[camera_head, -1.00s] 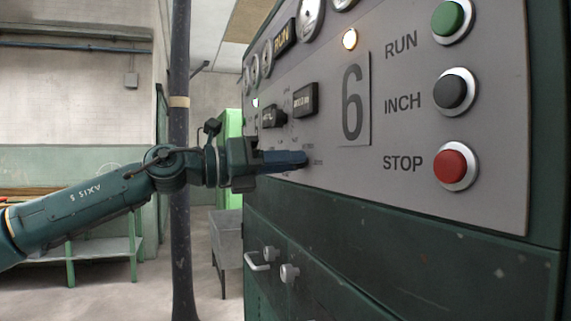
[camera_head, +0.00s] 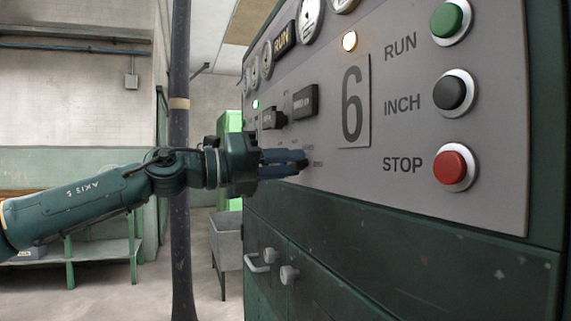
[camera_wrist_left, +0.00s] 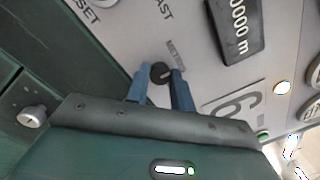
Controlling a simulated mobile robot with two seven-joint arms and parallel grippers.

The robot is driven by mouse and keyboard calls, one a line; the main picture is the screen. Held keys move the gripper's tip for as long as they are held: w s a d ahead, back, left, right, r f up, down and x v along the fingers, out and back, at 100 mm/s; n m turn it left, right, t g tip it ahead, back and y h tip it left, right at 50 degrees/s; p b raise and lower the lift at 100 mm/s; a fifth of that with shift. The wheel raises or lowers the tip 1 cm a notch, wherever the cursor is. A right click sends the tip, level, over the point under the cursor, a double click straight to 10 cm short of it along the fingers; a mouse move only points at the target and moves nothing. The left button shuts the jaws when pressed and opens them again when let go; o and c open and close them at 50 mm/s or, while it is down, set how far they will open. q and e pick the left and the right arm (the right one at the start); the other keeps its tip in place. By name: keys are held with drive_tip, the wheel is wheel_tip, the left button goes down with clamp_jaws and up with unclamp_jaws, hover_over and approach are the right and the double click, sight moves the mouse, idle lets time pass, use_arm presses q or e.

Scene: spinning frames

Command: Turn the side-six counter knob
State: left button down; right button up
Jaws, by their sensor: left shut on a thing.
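The small round black counter knob (camera_wrist_left: 161,72) is on the grey panel (camera_head: 425,205) marked with a large 6 (camera_head: 352,103). A METRES label is beside it in the left wrist view. My left gripper (camera_head: 302,162) reaches the panel from the left, below the counter displays. In the left wrist view its two blue fingers (camera_wrist_left: 160,84) stand on either side of the knob and are shut on it. In the head view the fingers hide the knob. A black counter display (camera_wrist_left: 238,25) is near the knob and shows zeros ending in m. My right gripper is out of view.
Green RUN (camera_head: 451,19), black INCH (camera_head: 455,92) and red STOP (camera_head: 454,167) buttons stick out at the panel's right. Below are green cabinet doors with pale handles (camera_head: 289,275). A dark vertical pipe (camera_head: 181,240) stands behind my arm.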

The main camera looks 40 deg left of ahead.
use_arm(q)
drive_tip(key=c, duration=1.2)
unclamp_jaws()
drive_tip(key=shift+s, duration=0.1)
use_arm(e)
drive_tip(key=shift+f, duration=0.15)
use_arm(q)
drive_tip(key=shift+s+a+b, duration=0.15)
drive_tip(key=shift+s+b, duration=0.1)
drive_tip(key=shift+b, duration=0.1)
drive_tip(key=shift+b+v, duration=0.8)
drive_tip(key=shift+v, duration=0.3)
drive_tip(key=b+v, duration=0.4)
drive_tip(key=v, duration=0.6)
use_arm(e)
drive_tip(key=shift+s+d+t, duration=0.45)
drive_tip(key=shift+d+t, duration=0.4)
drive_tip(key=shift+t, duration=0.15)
use_arm(q)
drive_tip(key=shift+a, duration=0.15)
